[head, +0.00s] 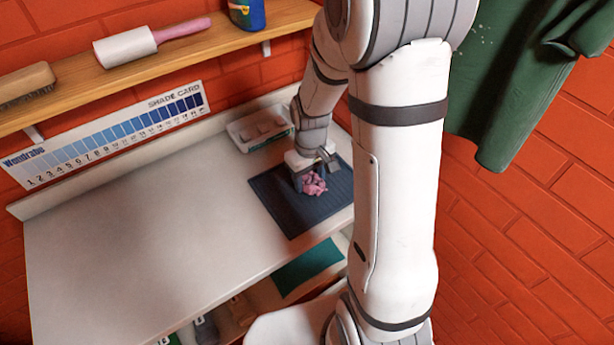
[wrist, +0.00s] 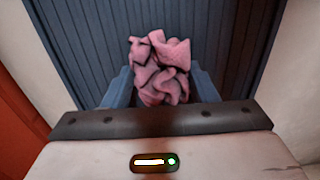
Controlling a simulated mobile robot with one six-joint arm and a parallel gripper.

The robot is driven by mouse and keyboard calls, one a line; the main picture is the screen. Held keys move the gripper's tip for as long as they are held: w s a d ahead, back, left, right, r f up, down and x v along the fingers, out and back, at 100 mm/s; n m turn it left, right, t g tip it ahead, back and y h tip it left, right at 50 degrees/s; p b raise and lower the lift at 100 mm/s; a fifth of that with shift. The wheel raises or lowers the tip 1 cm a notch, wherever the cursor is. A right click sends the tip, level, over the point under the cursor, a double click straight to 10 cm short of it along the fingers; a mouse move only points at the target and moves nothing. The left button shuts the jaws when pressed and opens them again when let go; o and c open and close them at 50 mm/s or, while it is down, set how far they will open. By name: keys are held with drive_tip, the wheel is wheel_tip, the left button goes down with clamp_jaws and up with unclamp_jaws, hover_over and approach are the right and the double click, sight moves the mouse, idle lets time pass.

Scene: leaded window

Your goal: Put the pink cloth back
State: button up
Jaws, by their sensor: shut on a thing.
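The pink cloth (head: 313,184) is a small crumpled bundle at my gripper (head: 310,175), over a dark ribbed mat (head: 283,215) on the right part of the worktop. In the wrist view the pink cloth (wrist: 160,70) is bunched between the two fingers of my gripper (wrist: 162,92), which are shut on it. The dark ribbed mat (wrist: 90,45) fills most of the view beyond the cloth. I cannot tell whether the cloth touches the mat.
The pale worktop (head: 130,235) is clear to the left. A shelf (head: 130,62) with a lint-roller-like tool and a brush runs above. A green garment (head: 505,110) hangs at the right.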

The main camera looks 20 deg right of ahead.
drive_tip(key=shift+f, duration=0.15)
drive_tip(key=o, duration=1)
drive_tip(key=shift+r, duration=0.2)
